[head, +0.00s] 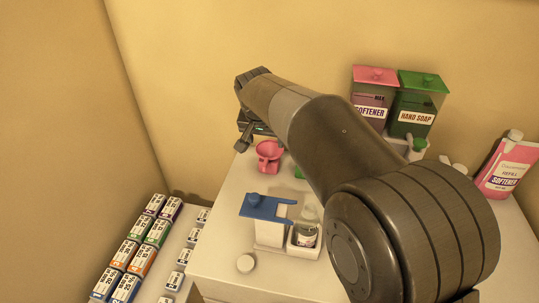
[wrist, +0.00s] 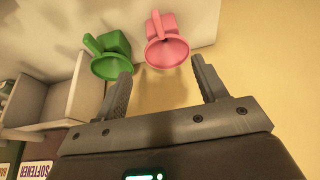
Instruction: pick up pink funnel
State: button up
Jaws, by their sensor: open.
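The pink funnel (head: 268,155) stands on the white surface near its back left edge in the head view, just below my gripper. In the wrist view the pink funnel (wrist: 166,46) shows ahead of the fingers, between their tips and nearer the right one. My gripper (wrist: 160,72) is open and nothing is between its fingers. In the head view my gripper (head: 240,148) is partly hidden behind my arm. A green funnel (wrist: 107,56) stands beside the pink one, next to the left finger in the wrist view; in the head view it is mostly hidden by my arm.
A white dispenser with a blue lid (head: 265,207) stands at the front, beside a small clear bottle (head: 306,230). Softener (head: 374,95) and hand soap (head: 415,105) containers stand at the back. A pink refill bottle (head: 508,165) is at right. Boxes (head: 140,255) line the lower left.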

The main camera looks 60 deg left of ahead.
aim_at(267, 159)
jog(key=shift+s+a+f, duration=0.25)
jog(key=shift+a+f, duration=0.05)
jog(key=shift+f, duration=0.35)
jog(key=x, duration=0.9)
jog(key=shift+w+d+f, duration=0.15)
jog(key=shift+f, duration=0.3)
grip_shut()
